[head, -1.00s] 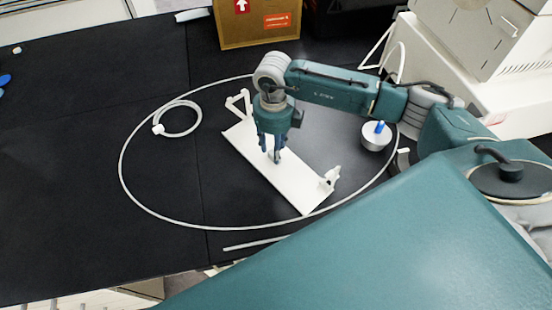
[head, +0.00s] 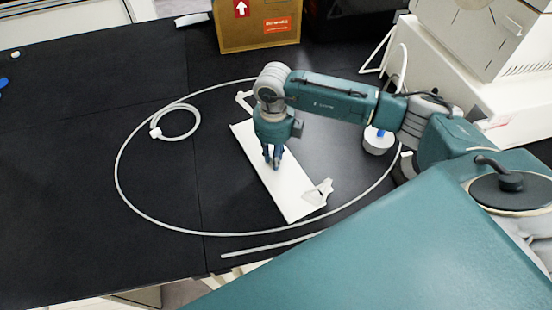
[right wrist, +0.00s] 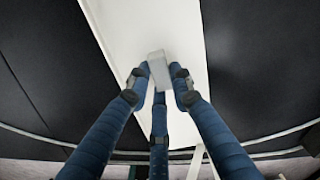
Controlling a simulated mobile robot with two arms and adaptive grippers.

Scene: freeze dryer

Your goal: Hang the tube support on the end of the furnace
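The tube support is a long white plate (head: 287,192) with a triangular bracket at each end. It is at the middle of the black bench in the head view. My right gripper (head: 273,162) points down over its middle. In the right wrist view, the three blue fingers (right wrist: 160,85) close around a small pale block on the plate (right wrist: 135,25), with fingertips at its sides. Whether the plate is clear of the bench I cannot tell. A white boxy machine (head: 470,45) at the upper right may be the furnace. My left gripper is not in view.
A white tube (head: 118,180) loops around the support on the bench, with a small coil (head: 178,107) at left. A silver round piece with a blue top (head: 378,141) stands at right. A cardboard box (head: 258,30) stands at the back. The bench's left side is mostly clear.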

